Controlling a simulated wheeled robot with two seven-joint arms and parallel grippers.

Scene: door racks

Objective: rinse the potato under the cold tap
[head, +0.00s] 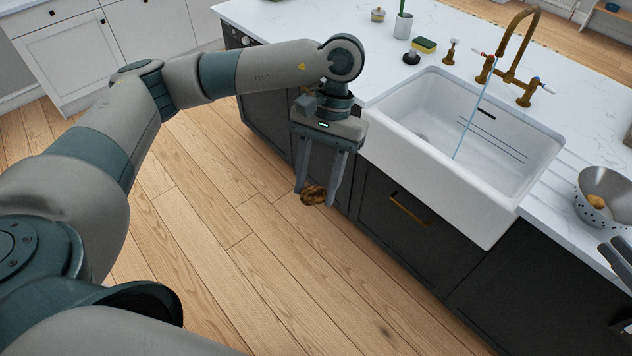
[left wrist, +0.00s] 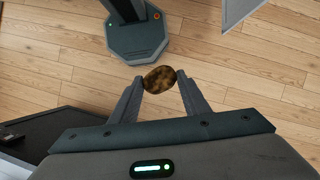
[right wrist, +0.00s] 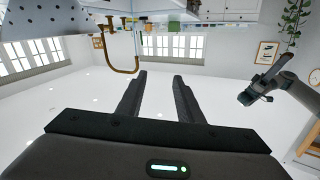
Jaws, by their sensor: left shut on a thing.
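My left gripper (head: 315,197) is shut on a brown, dark-patched potato (head: 312,193), held above the floor in front of the cabinets, left of the sink. The potato also shows between the fingertips in the left wrist view (left wrist: 159,79). The white sink (head: 432,183) has a brass bridge tap (head: 513,60) with one red-marked handle (head: 480,53) and one blue-marked handle (head: 544,87). A thin bluish water stream (head: 471,112) runs from the spout into the basin. My right gripper (right wrist: 160,75) is open and empty; part of it shows at the head view's right edge.
A metal colander (head: 606,185) with a yellowish piece (head: 597,201) inside stands on the counter right of the sink.

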